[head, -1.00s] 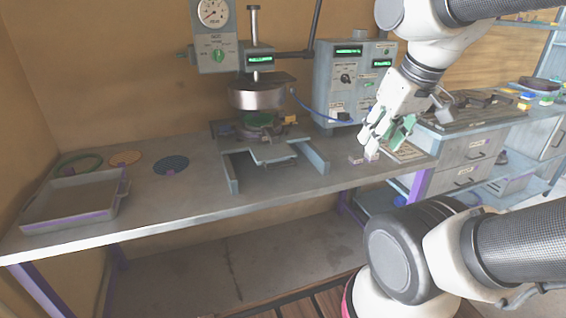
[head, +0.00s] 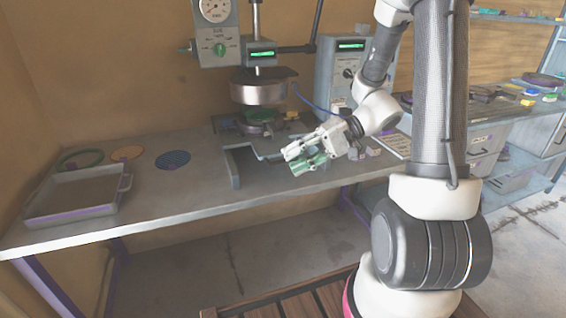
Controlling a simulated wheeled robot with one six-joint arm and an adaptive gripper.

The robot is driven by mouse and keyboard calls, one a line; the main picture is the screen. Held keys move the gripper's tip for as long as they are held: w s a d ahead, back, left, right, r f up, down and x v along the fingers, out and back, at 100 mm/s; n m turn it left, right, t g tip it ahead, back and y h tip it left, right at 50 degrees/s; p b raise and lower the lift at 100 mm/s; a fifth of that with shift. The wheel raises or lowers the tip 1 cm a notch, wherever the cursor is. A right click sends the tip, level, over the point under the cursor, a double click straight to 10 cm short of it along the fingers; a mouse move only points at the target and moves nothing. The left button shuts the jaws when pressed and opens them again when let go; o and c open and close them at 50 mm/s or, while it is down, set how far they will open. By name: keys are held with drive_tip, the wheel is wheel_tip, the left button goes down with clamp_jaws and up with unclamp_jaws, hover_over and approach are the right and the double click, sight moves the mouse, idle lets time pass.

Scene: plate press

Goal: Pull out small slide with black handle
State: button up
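The grey slide (head: 262,142) sits under the round metal press head (head: 260,92), between two low rails. The left rail (head: 233,170) shows clearly; my gripper and wrist cover much of the slide's front and the right rail. I cannot make out the black handle; it is hidden or too small to tell. My gripper (head: 291,161) points left, in front of the slide's right side and above the bench. Its two fingers are apart with nothing seen between them. I cannot tell if it touches the slide.
A shallow grey tray (head: 76,196) lies at the bench's left end. The bench in front of the left rail is clear. A control box (head: 338,75) stands behind my wrist.

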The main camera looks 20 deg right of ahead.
drive_tip(key=w+d+f+m+t+y, duration=0.25)
drive_tip(key=w+f+t, duration=0.2)
drive_tip(key=w, duration=0.25)
drive_tip(key=m+t+h, duration=0.3)
drive_tip(key=m+t, duration=0.2)
drive_tip(key=t, duration=0.2)
approach(285, 162)
drive_tip(key=x, duration=0.3)
drive_tip(key=shift+w+f+n, duration=0.1)
drive_tip(key=shift+n, duration=0.15)
drive_tip(key=x, duration=0.7)
drive_tip(key=shift+w+a, duration=0.2)
drive_tip(key=shift+a, duration=0.05)
clamp_jaws()
